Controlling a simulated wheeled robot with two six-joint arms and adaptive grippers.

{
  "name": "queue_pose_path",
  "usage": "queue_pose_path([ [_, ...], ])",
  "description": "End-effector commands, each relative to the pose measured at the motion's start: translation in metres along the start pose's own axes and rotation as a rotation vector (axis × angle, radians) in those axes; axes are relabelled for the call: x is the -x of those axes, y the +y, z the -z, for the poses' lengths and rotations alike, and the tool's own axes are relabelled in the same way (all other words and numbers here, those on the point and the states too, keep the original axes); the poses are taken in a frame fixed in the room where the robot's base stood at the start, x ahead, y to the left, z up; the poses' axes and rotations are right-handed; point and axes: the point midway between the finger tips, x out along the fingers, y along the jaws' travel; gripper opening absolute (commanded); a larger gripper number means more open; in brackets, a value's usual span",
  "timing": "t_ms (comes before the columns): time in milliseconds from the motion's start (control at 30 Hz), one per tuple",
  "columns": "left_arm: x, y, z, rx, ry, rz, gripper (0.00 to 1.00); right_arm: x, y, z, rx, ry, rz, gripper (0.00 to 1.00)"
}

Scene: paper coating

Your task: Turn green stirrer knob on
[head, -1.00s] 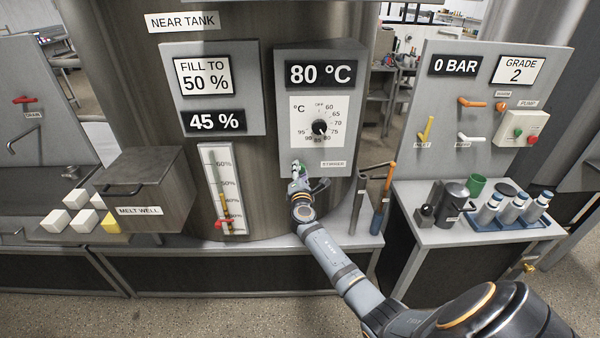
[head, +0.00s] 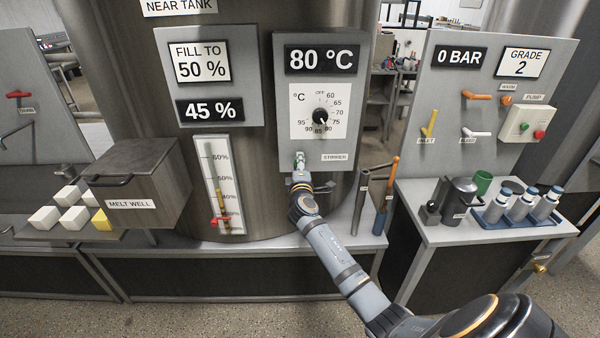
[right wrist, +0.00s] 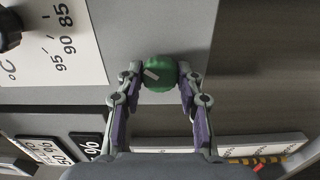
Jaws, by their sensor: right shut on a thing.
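The green stirrer knob (right wrist: 160,73) is round with a pale mark and sits on the grey temperature panel (head: 288,142). My right gripper (right wrist: 160,80) is shut on it, with one finger on each side in the right wrist view. In the head view the right gripper (head: 300,165) reaches up to the panel's lower left, left of the STIRRER label (head: 336,157). The gripper mostly hides the knob there. The pale mark on the knob lies tilted in the wrist view. My left gripper is not in view.
Above the knob is a black temperature dial (head: 320,116) under an 80 °C display (head: 320,60). A level gauge (head: 209,170) and the melt well (head: 140,185) stand to the left. Upright tools (head: 387,190) and a side table (head: 430,232) are to the right.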

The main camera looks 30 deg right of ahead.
Motion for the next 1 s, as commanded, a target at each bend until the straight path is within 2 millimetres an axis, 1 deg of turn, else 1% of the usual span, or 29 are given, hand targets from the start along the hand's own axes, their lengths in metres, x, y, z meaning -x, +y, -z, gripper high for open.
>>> queue_pose_path([
  [33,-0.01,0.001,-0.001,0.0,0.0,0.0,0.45,0.0,-0.006,0.0,-0.04,0.0,0.001,0.05],
  [100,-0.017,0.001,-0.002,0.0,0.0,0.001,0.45,0.0,-0.006,0.0,-0.1,0.0,0.001,0.05],
  [400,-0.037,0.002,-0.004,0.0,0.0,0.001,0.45,0.0,-0.004,0.0,-0.308,0.0,0.001,0.05],
  [700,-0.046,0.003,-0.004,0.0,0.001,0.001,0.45,0.0,-0.003,0.0,-0.414,-0.001,0.003,0.05],
  [1000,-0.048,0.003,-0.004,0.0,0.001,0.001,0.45,0.0,-0.002,0.0,-0.438,-0.001,0.003,0.05],
])
